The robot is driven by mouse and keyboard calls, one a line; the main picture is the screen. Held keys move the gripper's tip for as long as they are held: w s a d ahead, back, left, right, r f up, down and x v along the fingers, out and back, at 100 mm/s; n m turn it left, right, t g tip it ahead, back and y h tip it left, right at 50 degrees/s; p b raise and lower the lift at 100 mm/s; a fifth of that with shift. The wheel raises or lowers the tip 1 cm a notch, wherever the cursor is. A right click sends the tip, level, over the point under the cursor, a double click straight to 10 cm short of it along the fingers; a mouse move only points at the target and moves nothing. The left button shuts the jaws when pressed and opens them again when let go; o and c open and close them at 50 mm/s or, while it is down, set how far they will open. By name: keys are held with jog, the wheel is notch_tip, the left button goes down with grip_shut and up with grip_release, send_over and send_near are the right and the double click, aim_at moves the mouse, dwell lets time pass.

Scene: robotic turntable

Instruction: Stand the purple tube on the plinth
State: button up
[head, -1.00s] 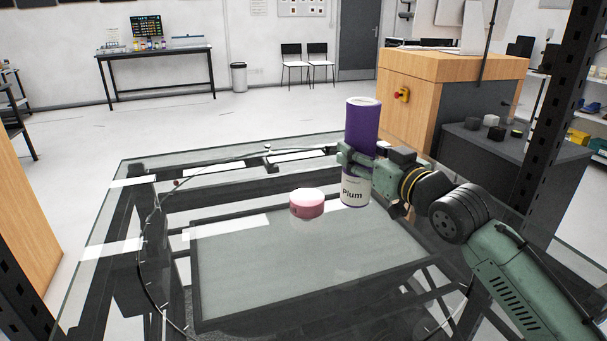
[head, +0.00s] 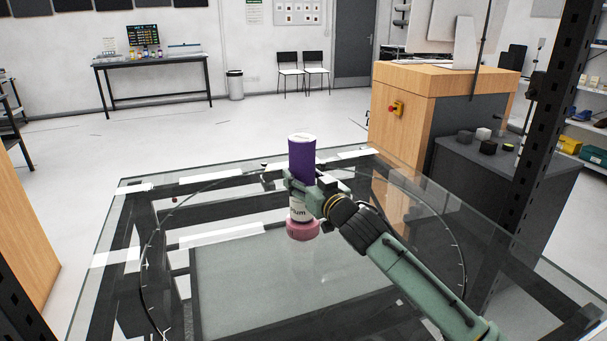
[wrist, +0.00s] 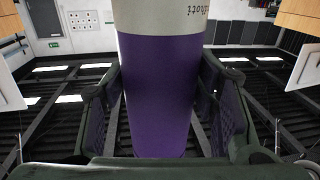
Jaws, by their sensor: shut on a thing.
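The purple tube (head: 302,157), with a white lower part marked with dark lettering and a pale top, stands upright in my gripper (head: 303,184). In the wrist view the tube (wrist: 160,90) fills the middle, with a dark finger on either side. My gripper is shut on the tube around its middle. The round pink plinth (head: 302,231) is on the glass top, directly below the tube in the head view. The tube's lower end overlaps the plinth's top in the picture. I cannot tell whether they touch.
The glass top (head: 130,215) is otherwise largely clear around the plinth, with a dark frame beneath it. A dark upright post (head: 545,120) stands at the right. A wooden cabinet (head: 400,135) with a red button is behind the table, right of centre.

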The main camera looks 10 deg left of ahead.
jog(key=shift+f+b, duration=0.3)
jog(key=shift+f, duration=0.05)
jog(key=o, duration=1.4)
jog(key=shift+r, duration=0.15)
jog(key=shift+r+p, duration=0.25)
jog(key=shift+p, duration=0.1)
jog(key=b+v, duration=0.4)
jog(key=v, duration=0.8)
jog(key=shift+f, duration=0.15)
jog(key=shift+s, duration=0.1)
